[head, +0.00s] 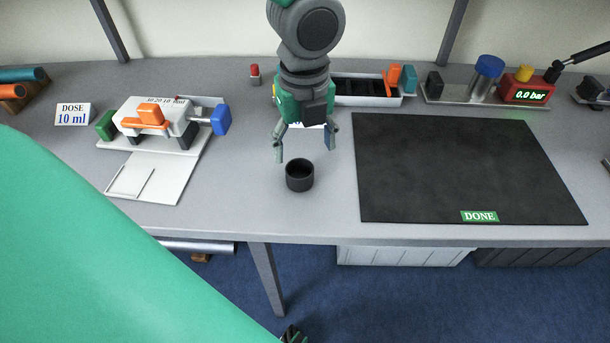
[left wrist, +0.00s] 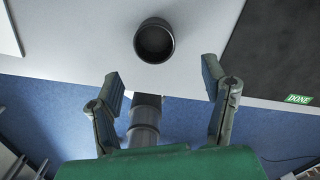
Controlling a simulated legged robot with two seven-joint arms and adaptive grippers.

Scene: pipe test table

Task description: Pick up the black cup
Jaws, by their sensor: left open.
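The black cup (head: 299,177) stands upright on the grey table near its front edge, between the white dosing device and the black mat. It also shows in the left wrist view (left wrist: 154,42), with its open top facing the camera. My left gripper (head: 305,152) points down just above and behind the cup in the head view, with its two fingers apart and nothing between them. In the left wrist view the fingertips (left wrist: 162,76) are spread below the cup in the picture, not around it. My right gripper is not seen.
A black mat (head: 455,170) with a DONE label lies right of the cup. The white dosing device (head: 155,122) stands left, beside a DOSE 10 ml sign (head: 72,114). A tray (head: 360,90) and a red pressure gauge (head: 526,92) stand at the back. The table around the cup is clear.

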